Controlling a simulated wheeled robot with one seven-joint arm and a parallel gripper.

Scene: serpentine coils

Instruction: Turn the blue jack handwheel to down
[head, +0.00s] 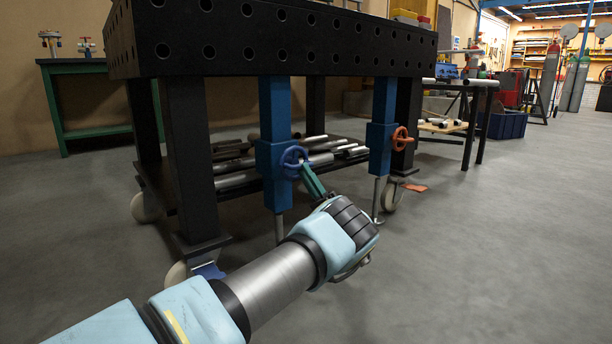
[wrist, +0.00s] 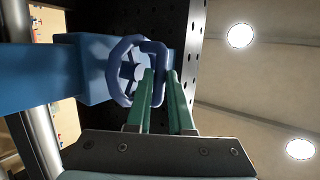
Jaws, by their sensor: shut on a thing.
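The blue handwheel (head: 292,161) is mounted on the front of a blue jack (head: 274,170) under the black table. In the wrist view the blue handwheel (wrist: 118,72) shows as a ring with spokes around a hub. My gripper (head: 306,172) reaches the wheel from the lower right with its green fingers. In the wrist view the gripper's fingers (wrist: 166,92) are shut on the wheel's rim at its right side. The fingers cover part of that rim. The lower rod of the jack stands below its blue body, close to the floor.
The black perforated table (head: 270,40) stands on thick legs with casters. A second blue jack (head: 380,145) with an orange handwheel (head: 401,138) is to the right. Metal pipes (head: 235,180) lie on the shelf behind the jack. The floor at the right (head: 500,240) is open.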

